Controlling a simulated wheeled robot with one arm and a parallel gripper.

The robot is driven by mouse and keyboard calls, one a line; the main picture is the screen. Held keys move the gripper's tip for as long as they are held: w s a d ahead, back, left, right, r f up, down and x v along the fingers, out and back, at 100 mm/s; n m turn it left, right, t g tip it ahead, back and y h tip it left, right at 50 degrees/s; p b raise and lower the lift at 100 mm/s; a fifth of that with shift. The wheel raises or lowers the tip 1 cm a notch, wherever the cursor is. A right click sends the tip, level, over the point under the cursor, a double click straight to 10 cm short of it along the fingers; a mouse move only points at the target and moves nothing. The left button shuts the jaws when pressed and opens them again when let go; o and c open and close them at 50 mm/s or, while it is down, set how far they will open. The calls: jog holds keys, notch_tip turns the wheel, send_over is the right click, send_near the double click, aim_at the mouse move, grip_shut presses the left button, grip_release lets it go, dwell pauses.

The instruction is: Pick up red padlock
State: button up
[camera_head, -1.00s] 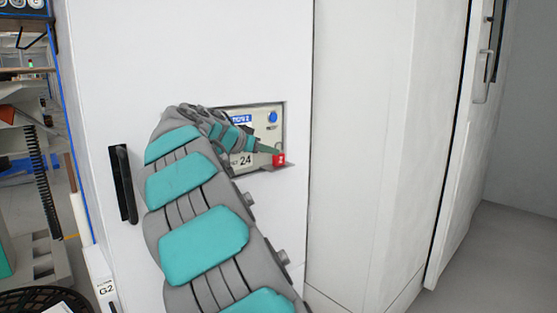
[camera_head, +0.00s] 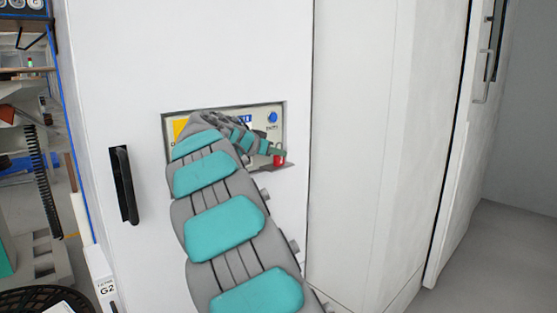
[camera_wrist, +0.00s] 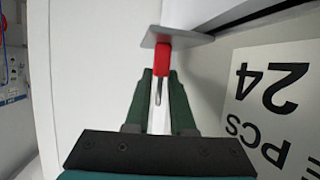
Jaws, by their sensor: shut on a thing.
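The red padlock (camera_head: 280,161) is at the lower right corner of the recessed panel in the head view, partly covered by my gripper (camera_head: 272,151). In the wrist view the red padlock (camera_wrist: 162,58) is upright in the picture, against a small grey ledge (camera_wrist: 188,37), with its metal shackle pointing towards me. My gripper (camera_wrist: 161,85) has its two dark green fingers on either side of the padlock and is shut on it. I cannot tell whether the padlock still touches the ledge.
The recessed panel (camera_head: 273,139) with a blue button (camera_head: 272,117) is set in a large white cabinet (camera_head: 220,50). A black handle (camera_head: 124,185) sticks out at its left. In the wrist view a label (camera_wrist: 270,100) reading "24" is at the right. Grey floor (camera_head: 500,260) is clear at the right.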

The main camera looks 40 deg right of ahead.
grip_shut()
